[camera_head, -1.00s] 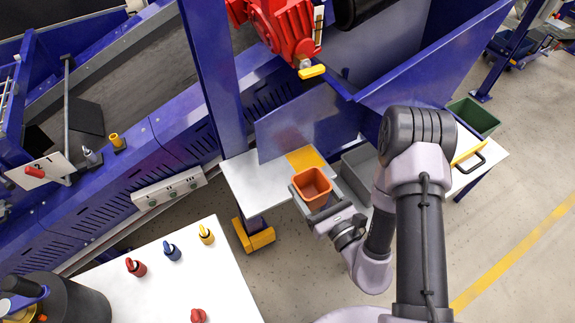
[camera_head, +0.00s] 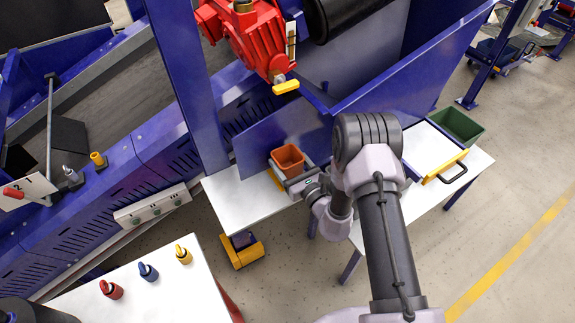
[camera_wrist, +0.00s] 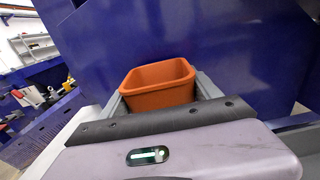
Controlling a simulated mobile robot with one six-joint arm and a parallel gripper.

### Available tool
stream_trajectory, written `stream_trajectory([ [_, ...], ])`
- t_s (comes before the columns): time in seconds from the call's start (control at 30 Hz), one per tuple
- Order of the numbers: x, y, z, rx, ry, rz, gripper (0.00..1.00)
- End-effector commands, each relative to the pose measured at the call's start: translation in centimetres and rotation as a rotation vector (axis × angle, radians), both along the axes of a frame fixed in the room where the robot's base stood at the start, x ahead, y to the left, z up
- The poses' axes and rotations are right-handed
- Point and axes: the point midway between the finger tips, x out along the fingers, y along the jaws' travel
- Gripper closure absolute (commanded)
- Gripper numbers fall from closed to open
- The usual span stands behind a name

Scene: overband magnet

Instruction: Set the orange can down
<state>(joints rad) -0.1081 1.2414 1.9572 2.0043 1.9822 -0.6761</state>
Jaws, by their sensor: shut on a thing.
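The orange can (camera_head: 288,157), an open-topped square tub, is upright between the jaws of my gripper (camera_head: 291,171). In the wrist view the can (camera_wrist: 158,84) sits between the two grey fingers, and its lower part is hidden behind the gripper body. It is over the white table (camera_head: 237,199), close to the blue panel behind. A thin yellow-orange strip of the mat (camera_head: 274,178) shows beside the can; the rest is covered. I cannot tell whether the can's base touches the mat or table.
The blue panel (camera_head: 262,138) stands right behind the can. A red motor (camera_head: 245,42) with a yellow handle hangs above. A green bin (camera_head: 457,125) and yellow-edged tray (camera_head: 430,150) are to the right. Clear white tabletop lies left of the can.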

Motion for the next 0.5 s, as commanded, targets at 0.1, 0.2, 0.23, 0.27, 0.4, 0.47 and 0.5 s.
stream_trajectory([
  [0.1, 0.0, -0.02, -1.32, 0.001, 0.0, -0.001, 0.71],
  [0.2, -0.01, -0.02, -1.1, 0.001, -0.001, 0.0, 0.71],
  [0.23, -0.01, -0.02, -1.09, 0.001, -0.001, 0.0, 0.71],
  [0.27, -0.03, -0.01, -1.12, 0.001, -0.001, 0.0, 0.71],
  [0.4, -0.04, -0.01, -1.56, 0.001, -0.001, 0.0, 0.26],
  [0.47, -0.04, -0.01, -1.45, 0.001, -0.001, 0.0, 0.14],
  [0.5, -0.05, -0.02, -1.44, 0.001, -0.001, 0.0, 0.06],
])
